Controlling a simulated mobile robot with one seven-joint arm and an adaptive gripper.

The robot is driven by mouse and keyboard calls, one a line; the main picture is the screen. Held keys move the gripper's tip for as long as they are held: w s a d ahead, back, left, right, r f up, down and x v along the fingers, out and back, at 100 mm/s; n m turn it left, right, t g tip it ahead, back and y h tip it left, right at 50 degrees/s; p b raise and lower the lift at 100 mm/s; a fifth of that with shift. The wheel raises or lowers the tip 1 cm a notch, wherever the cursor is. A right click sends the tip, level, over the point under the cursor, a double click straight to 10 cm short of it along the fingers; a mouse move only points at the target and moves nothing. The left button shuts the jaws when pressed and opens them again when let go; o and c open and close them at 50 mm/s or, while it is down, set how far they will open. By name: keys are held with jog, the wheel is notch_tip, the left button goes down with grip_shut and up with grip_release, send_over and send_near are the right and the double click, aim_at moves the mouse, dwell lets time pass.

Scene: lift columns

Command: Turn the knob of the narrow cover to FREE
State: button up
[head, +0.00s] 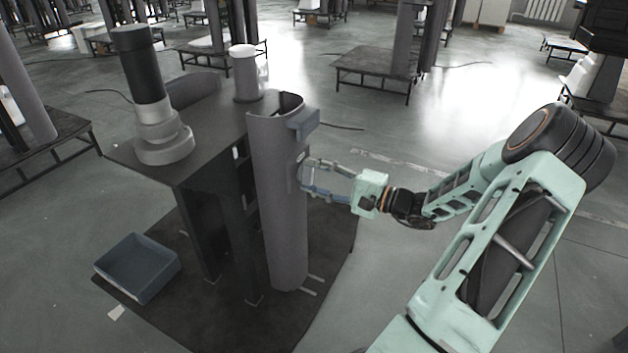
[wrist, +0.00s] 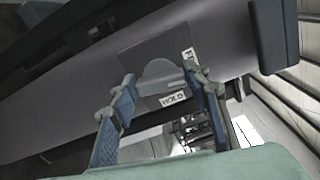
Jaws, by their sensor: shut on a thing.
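The narrow cover (head: 275,215) is a tall grey curved shell, upright at the table's near right corner. In the wrist view it runs diagonally as a grey surface (wrist: 65,112). On it a darker plate bears the grey knob (wrist: 160,73). A white HOLD label (wrist: 173,98) lies below the knob, upside down. Another white label (wrist: 189,55) to its right is partly hidden by a finger. My gripper (head: 306,176) reaches the cover from the right, shut on the knob, one finger on each side (wrist: 162,84). The knob's exact pointing is hard to tell.
A blue-grey block (head: 303,123) juts from the cover's top, above my gripper. An empty blue-grey bin (head: 138,267) lies on the floor mat.

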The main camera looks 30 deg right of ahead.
jog(key=shift+f+n+b, duration=0.1)
jog(key=shift+n+b, duration=0.35)
jog(key=shift+n, duration=0.55)
jog(key=o, duration=1.2)
jog(key=shift+c, duration=0.2)
jog(key=shift+s+d, duration=0.1)
jog(key=v, duration=1.1)
jog(key=shift+s+d, duration=0.25)
jog(key=shift+s, duration=0.1)
jog(key=shift+a, duration=0.15)
